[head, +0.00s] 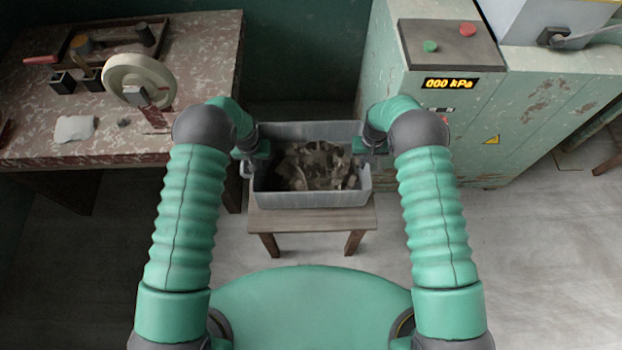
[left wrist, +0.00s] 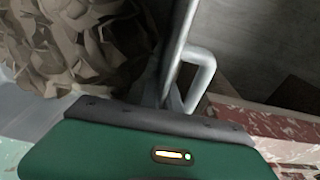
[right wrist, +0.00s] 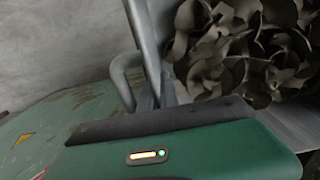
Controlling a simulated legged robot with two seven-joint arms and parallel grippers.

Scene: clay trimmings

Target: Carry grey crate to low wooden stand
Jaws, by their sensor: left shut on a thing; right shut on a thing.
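The grey crate (head: 312,199) is in the middle of the head view, upright and roughly level, filled with brown-grey clay trimmings (head: 312,165). It is over the low wooden stand (head: 312,221), whose front strip and front legs show below it. I cannot tell whether the crate's bottom touches the stand top. My left gripper (head: 249,160) is shut on the crate's left handle, a grey loop (left wrist: 207,75) in the left wrist view. My right gripper (head: 367,151) is shut on the right handle, a loop (right wrist: 120,76) in the right wrist view.
A mottled red workbench (head: 110,139) with a pale wheel (head: 138,77) and small items stands close on the left. A worn green cabinet (head: 497,115) with a lit display (head: 449,83) stands close on the right. Floor (head: 300,258) is clear in front of the stand.

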